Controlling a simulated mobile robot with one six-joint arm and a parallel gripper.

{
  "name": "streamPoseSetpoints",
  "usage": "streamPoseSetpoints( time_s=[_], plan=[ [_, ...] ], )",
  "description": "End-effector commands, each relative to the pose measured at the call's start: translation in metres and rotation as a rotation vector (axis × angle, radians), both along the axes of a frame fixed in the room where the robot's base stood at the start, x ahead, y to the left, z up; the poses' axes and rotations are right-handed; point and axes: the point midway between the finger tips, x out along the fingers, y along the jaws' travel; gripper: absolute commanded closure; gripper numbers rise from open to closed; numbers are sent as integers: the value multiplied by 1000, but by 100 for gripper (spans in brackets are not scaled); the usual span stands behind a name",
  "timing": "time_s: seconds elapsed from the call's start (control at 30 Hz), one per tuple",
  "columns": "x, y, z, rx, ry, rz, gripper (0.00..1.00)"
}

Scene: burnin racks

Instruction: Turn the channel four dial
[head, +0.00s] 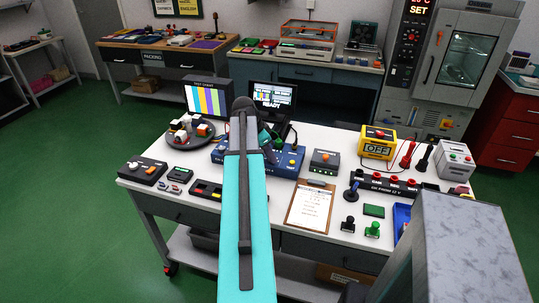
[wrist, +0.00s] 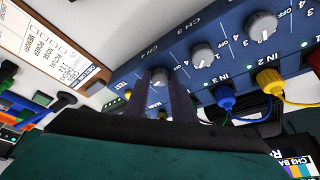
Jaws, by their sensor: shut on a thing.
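The blue channel box (head: 287,168) stands on the white bench and is partly hidden behind my teal arm in the head view. In the wrist view, the box front (wrist: 120,76) carries a row of grey round dials with printed scales. The channel four dial (wrist: 160,75), under the CH 4 label, sits between the two dark fingers of my gripper (wrist: 163,80). My gripper is shut on this dial. The channel three dial (wrist: 201,54) is beside it, clear of the fingers. The dial's pointer and exact setting are hidden by the fingers.
A blue plug (wrist: 225,97) and a yellow plug (wrist: 267,80) with cords sit close by my fingers. A round tray (head: 190,136) is at left.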

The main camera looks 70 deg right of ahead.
Motion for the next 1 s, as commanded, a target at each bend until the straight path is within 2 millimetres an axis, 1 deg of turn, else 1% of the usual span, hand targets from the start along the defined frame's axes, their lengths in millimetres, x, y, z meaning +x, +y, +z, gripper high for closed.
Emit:
streamPoseSetpoints(
  time_s=[0.27, 0.7, 1.0],
  plan=[
    [-3, 2, -1, 0, 0, 130, 99],
    [-6, 3, 0, 0, 1, 446, 99],
    [-7, 2, 0, 0, 1, 603, 99]
  ],
)
